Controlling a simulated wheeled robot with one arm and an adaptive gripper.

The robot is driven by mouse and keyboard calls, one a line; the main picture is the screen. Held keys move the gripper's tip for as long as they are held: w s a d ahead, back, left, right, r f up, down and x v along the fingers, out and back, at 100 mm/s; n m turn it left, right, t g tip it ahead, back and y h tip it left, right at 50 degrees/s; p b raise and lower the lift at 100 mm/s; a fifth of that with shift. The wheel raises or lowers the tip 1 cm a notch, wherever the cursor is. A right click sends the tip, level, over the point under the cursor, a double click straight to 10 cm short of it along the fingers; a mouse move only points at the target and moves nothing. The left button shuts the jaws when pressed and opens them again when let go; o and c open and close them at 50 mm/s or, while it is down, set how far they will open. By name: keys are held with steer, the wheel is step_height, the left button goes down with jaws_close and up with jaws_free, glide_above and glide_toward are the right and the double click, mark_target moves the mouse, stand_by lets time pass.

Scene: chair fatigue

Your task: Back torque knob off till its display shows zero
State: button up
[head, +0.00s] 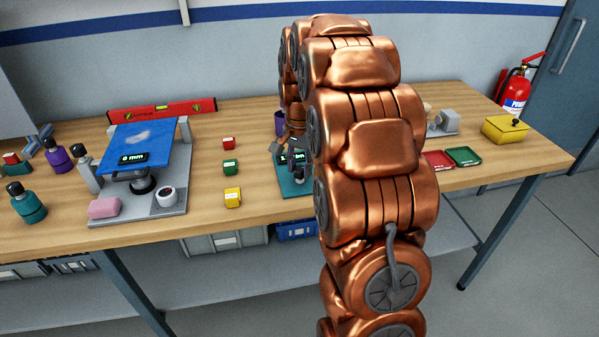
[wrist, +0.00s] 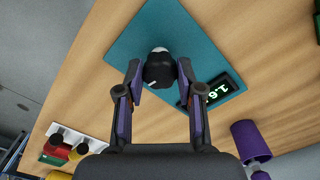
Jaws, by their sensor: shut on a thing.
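The black torque knob (wrist: 158,72) stands on a teal plate (wrist: 140,38) in the wrist view, with a light mark on its side. My gripper (wrist: 160,74) is shut on the knob, one finger on either side of it. The knob's display (wrist: 218,92), a dark box beside it on the plate, shows green digits that look like 1.6. In the head view my arm hides most of the teal plate (head: 288,184), and the knob itself cannot be made out there. The display is partly covered there.
A purple cup (wrist: 248,138) stands close to the plate. Red (head: 228,143), green (head: 231,167) and yellow (head: 233,197) blocks stand left of it. Further left is a grey rig with a blue panel (head: 150,145). Red and green trays (head: 463,156) lie to the right.

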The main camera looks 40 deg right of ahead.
mark_target(299, 169)
steer(key=n+b, duration=0.1)
steer(key=n, duration=0.2)
steer(key=shift+f+n+b, duration=0.15)
steer(key=shift+n+b, duration=0.25)
steer(key=n+b, duration=0.1)
steer(key=n, duration=0.2)
steer(key=shift+n, duration=0.3)
steer(key=n+b, duration=0.1)
steer(key=n, duration=0.5)
steer(key=shift+n, duration=0.3)
steer(key=o, duration=1.2)
steer(key=shift+c, duration=0.2)
steer(key=shift+r, duration=0.25)
step_height(299, 169, up, 12)
steer(key=shift+a+f, duration=0.1)
